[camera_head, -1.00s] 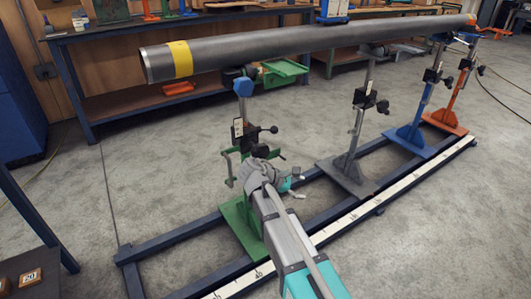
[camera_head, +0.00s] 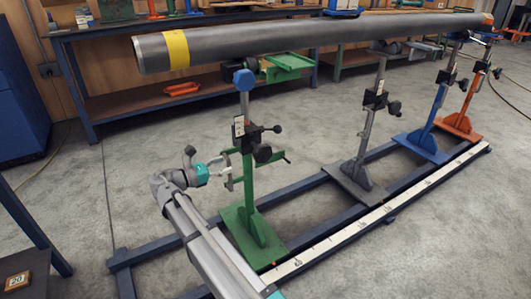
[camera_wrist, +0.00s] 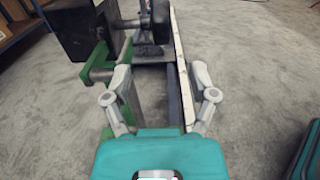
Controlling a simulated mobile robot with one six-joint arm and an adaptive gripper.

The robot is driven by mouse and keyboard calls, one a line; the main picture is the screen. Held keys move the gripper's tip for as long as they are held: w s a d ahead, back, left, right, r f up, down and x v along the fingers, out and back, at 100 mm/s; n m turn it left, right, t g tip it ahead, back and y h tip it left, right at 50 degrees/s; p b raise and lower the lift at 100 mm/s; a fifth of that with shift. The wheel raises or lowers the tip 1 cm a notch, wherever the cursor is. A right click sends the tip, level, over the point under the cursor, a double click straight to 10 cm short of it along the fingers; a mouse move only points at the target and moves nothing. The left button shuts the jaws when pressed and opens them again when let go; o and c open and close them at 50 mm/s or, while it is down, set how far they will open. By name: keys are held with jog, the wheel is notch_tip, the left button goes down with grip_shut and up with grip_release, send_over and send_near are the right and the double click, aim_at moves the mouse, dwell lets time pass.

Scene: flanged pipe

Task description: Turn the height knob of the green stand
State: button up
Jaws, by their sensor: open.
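The green stand (camera_head: 247,183) stands upright under the near end of the pipe, its foot on the floor rails. Black knobs (camera_head: 262,154) sit at its dark clamp block; I cannot tell which one is the height knob. A thin crank handle reaches right from the post. My gripper (camera_head: 228,172) is open, just left of the green post and lower than the clamp block. In the wrist view my two fingers (camera_wrist: 162,78) are spread, with green stand parts (camera_wrist: 101,66) by the left finger. A black knob (camera_wrist: 162,18) shows ahead, beyond the fingertips.
The grey pipe (camera_head: 300,34) with a yellow band runs overhead across several stands. A grey stand (camera_head: 368,120) is to the right, then blue and orange ones. Rails and a white scale strip (camera_head: 330,240) lie below.

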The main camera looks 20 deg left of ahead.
aim_at(262, 152)
jog(key=shift+w+d, duration=0.1)
jog(key=shift+d, duration=0.05)
jog(key=x, duration=1.3)
jog(key=shift+w+d, duration=0.2)
jog(key=shift+w, duration=0.05)
grip_shut()
dwell(0.4)
